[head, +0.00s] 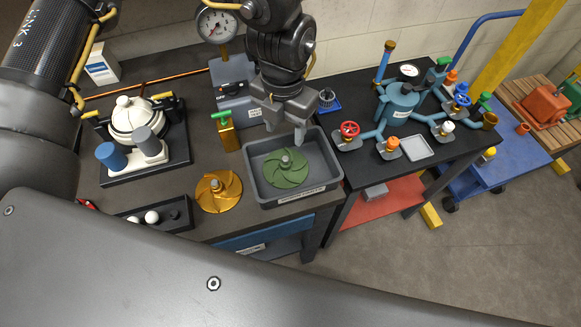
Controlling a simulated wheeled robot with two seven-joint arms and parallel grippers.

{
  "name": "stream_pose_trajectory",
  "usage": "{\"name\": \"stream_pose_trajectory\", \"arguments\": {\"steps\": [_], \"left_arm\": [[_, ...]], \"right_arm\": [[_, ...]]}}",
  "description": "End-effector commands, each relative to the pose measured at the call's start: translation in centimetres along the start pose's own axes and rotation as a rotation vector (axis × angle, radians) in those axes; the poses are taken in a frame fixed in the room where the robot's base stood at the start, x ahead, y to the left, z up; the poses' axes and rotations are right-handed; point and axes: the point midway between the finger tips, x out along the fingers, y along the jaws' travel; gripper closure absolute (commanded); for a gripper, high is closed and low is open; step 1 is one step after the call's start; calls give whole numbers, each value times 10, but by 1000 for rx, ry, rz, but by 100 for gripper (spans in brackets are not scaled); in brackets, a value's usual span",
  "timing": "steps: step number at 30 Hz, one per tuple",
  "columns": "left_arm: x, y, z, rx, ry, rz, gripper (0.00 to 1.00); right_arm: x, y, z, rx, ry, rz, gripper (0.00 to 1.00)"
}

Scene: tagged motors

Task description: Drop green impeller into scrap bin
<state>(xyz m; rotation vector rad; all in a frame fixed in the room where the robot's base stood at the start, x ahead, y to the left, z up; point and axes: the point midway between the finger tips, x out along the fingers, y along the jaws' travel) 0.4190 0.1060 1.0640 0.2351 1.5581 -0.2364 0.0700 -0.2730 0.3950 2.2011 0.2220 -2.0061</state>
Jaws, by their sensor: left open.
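A green impeller (286,169) lies flat inside a dark grey bin (330,182) with a label on its front wall. The label is too small to read for certain. My left gripper (284,138) points down over the back part of the bin, just behind the green impeller. Its fingers are spread apart with nothing between them. A gold impeller (218,191) lies on the bench to the left of the bin. My right gripper is not in view.
A brass block with a green handle (227,131) stands left of the bin. A white pump on a black plate (136,125) sits at the far left. A dark bench with blue piping (397,100) adjoins on the right. A black tray (179,214) lies at the front left.

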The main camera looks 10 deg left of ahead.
Motion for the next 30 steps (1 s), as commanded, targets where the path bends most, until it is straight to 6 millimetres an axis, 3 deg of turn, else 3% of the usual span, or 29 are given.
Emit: {"name": "stream_pose_trajectory", "arguments": {"steps": [8,21,30], "left_arm": [[-11,0,1,0,-2,1,50],[-92,0,1,-3,-3,1,50],[-108,0,0,-1,0,0,50]], "right_arm": [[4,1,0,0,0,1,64],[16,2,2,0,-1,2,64],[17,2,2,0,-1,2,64]]}}
